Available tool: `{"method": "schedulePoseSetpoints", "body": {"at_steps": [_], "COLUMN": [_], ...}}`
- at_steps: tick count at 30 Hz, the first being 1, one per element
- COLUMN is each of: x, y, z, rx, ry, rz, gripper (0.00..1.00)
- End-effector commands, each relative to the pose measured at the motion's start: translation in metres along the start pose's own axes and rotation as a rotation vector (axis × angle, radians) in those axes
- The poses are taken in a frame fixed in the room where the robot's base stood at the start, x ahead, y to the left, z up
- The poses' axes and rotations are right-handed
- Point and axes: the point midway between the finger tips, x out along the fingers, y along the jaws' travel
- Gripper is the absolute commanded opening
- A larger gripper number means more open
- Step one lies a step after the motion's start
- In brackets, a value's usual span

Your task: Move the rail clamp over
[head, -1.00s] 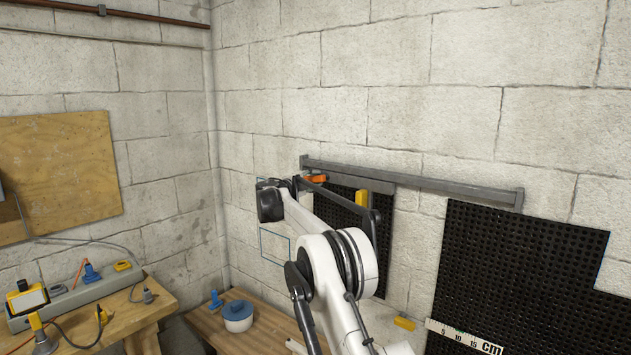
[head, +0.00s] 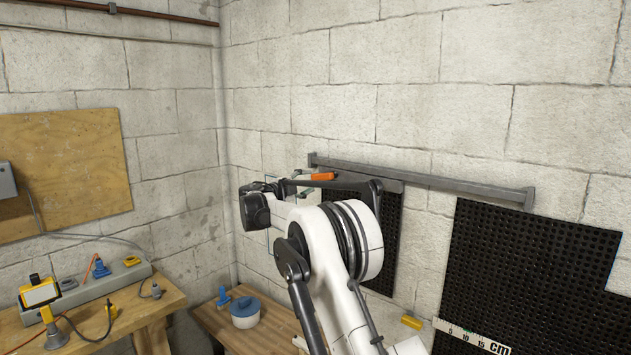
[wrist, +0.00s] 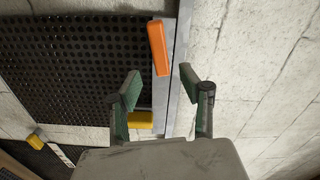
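An orange block-shaped handle (head: 322,176), likely the rail clamp, sits at the left part of the grey wall rail (head: 450,184). In the wrist view the orange handle (wrist: 158,47) lies along the edge of the rail (wrist: 178,62). My gripper (wrist: 160,72) is open and empty, its green-padded fingers on either side of the handle's near end. Whether they touch it I cannot tell. A yellow block (wrist: 140,120) shows between the fingers, farther down the rail's edge; my arm hides it in the head view. My gripper in the head view (head: 291,187) is small and partly hidden.
A black dimpled sheet (wrist: 70,60) hangs under the rail; a larger one (head: 530,265) is at the right with a scale strip (head: 470,336). A small yellow block (head: 411,322) is low on the wall. A low wooden bench (head: 270,335) holds a blue-lidded pot (head: 245,314).

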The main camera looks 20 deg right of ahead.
Motion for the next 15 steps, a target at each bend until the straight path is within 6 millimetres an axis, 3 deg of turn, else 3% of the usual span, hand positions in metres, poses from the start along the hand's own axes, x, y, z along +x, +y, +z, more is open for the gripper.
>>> {"method": "schedulePoseSetpoints", "body": {"at_steps": [6, 15], "x": [-0.023, -0.026], "y": [0.000, 0.000], "z": [0.000, 0.000], "rx": [0.000, 0.000], "ry": [0.000, 0.000], "rz": [0.000, 0.000], "gripper": [0.40, 0.40]}}
